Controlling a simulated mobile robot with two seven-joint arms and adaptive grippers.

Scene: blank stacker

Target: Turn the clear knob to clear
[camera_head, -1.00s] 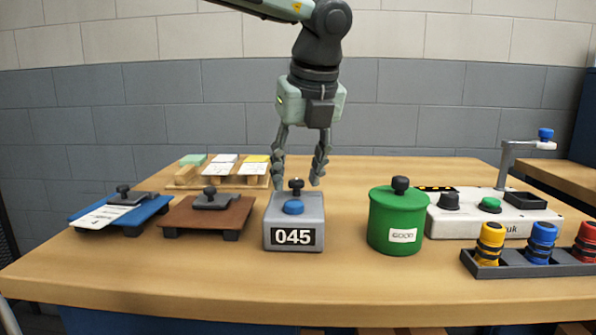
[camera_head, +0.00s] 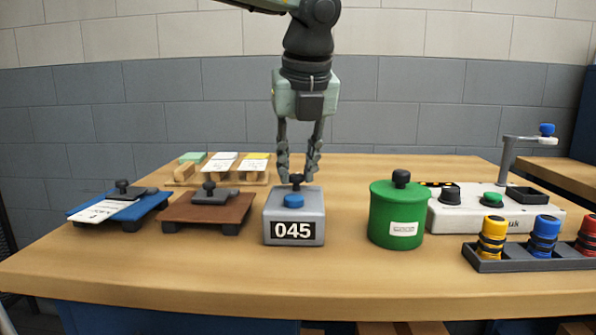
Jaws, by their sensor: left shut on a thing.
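A grey counter box (camera_head: 270,232) stands at the middle of the table. Its front display reads 045, and a blue button (camera_head: 293,201) sits on its sloped top. A small black knob (camera_head: 297,179) stands on the box's top, behind the button. My left gripper (camera_head: 298,176) points straight down from above and is shut on this black knob, with a finger on each side. The fingertips partly hide the knob, and I cannot read any marking that shows its setting. My right gripper is not in view.
Left of the box are a brown board (camera_head: 220,213) and a blue board (camera_head: 150,205), each with a dark handle. A green canister (camera_head: 396,220) stands to the right. Beyond are a white machine (camera_head: 450,218) and a rack (camera_head: 500,264) of coloured bottles. Cards lie behind.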

